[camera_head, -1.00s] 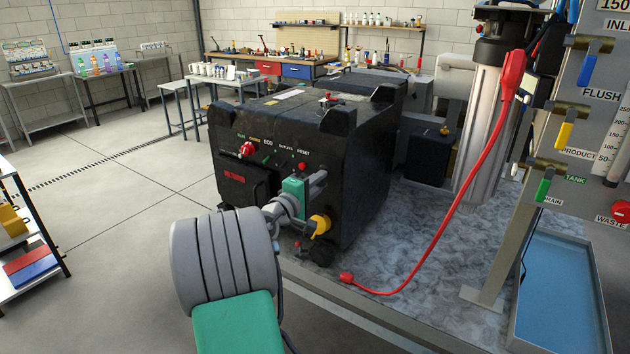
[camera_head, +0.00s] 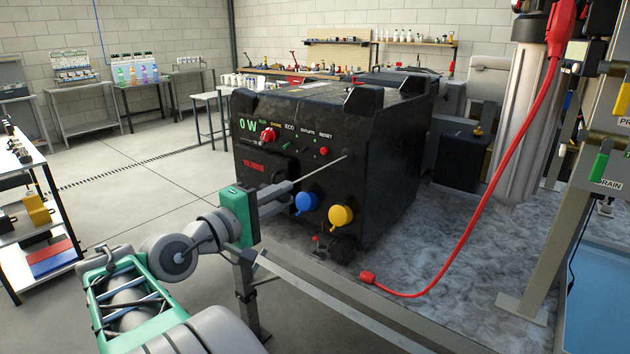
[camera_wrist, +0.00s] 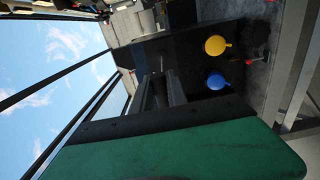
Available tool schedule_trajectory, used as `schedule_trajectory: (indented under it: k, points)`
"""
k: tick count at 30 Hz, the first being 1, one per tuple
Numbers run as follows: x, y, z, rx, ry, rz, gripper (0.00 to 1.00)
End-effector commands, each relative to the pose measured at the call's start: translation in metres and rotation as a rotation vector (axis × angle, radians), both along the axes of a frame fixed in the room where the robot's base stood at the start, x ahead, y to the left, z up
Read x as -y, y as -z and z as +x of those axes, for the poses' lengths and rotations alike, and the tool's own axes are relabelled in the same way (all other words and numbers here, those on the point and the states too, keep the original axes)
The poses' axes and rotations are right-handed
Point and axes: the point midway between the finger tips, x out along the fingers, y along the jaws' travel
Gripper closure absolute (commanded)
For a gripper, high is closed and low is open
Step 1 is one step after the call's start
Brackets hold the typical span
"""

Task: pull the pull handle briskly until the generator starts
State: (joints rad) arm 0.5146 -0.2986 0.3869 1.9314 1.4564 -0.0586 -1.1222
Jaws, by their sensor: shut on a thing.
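The black generator (camera_head: 390,150) stands on the grey platform. Green "0 W" figures (camera_head: 248,125) are lit on its front panel, beside a red knob (camera_head: 268,135). A thin pale pull cord (camera_head: 320,168) runs taut and slanted from the panel's right side down to my gripper (camera_head: 283,198). My gripper is shut on the pull handle, which is mostly hidden between the fingers, and stands apart from the generator's front. In the wrist view my gripper's fingers (camera_wrist: 161,92) point toward the dark generator; the handle is not clear there.
Blue (camera_head: 307,202) and yellow (camera_head: 341,215) round parts stick out of the generator's lower front, near my gripper. A red hose (camera_head: 480,220) crosses the platform (camera_head: 440,240) at right. Left of my arm the floor is open, up to a shelf (camera_head: 40,215).

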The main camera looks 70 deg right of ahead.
Motion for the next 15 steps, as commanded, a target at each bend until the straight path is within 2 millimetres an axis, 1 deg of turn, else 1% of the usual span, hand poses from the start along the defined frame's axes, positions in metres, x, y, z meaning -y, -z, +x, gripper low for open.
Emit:
schedule_trajectory:
  k: [1,8,11,15]
  points:
    - [0.000,0.003,-0.001,0.002,0.001,0.004,1.00]
    - [0.003,0.000,-0.003,-0.002,0.006,0.006,1.00]
    - [0.017,-0.002,-0.010,-0.005,0.011,0.007,1.00]
    - [0.047,-0.003,-0.023,-0.006,0.012,0.009,1.00]
